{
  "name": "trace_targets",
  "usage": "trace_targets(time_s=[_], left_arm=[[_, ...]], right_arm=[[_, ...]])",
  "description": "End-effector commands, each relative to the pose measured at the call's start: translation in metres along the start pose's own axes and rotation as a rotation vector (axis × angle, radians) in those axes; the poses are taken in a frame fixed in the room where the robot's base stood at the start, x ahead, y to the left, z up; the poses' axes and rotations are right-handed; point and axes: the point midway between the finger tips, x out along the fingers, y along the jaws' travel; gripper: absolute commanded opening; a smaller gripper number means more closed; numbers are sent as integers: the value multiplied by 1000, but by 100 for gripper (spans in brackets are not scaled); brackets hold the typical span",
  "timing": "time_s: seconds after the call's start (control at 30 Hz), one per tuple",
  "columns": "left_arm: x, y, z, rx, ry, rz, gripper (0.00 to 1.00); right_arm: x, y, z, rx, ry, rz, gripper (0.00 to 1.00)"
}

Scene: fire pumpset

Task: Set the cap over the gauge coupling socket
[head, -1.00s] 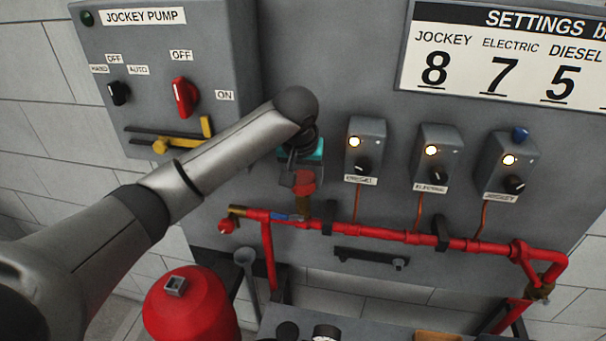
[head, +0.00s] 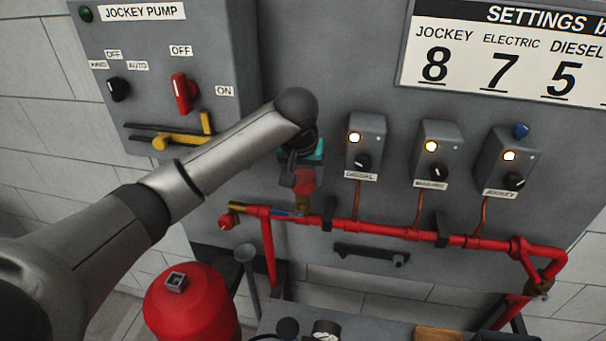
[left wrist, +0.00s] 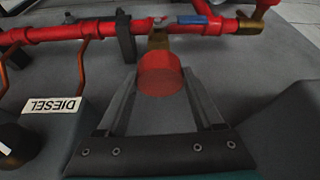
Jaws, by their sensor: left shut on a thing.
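The red cap (head: 304,184) is between the fingers of my left gripper (left wrist: 160,82), which is shut on it. In the left wrist view the red cap (left wrist: 160,74) shows between the two grey fingers. The brass coupling socket (head: 303,203) stands up from the red pipe, directly beneath the cap in the head view. In the left wrist view the brass socket (left wrist: 158,42) shows just beyond the cap, lined up with it. The cap hides the socket's end, so I cannot tell whether they touch. My right gripper is not in view.
The red pipe (head: 385,232) runs along the panel, with a blue valve handle (head: 287,213) beside the socket. Switch boxes, including the diesel one (head: 366,140), stand to the right. A red tank (head: 190,310) and a bench with a gauge (head: 326,331) are below.

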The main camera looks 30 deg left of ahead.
Motion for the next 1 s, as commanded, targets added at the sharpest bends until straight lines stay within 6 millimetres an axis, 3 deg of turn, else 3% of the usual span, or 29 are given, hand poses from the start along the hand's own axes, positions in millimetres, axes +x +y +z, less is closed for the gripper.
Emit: trace_targets(time_s=[1.0], left_arm=[[14,0,6,0,0,1,6]], right_arm=[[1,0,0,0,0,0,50]])
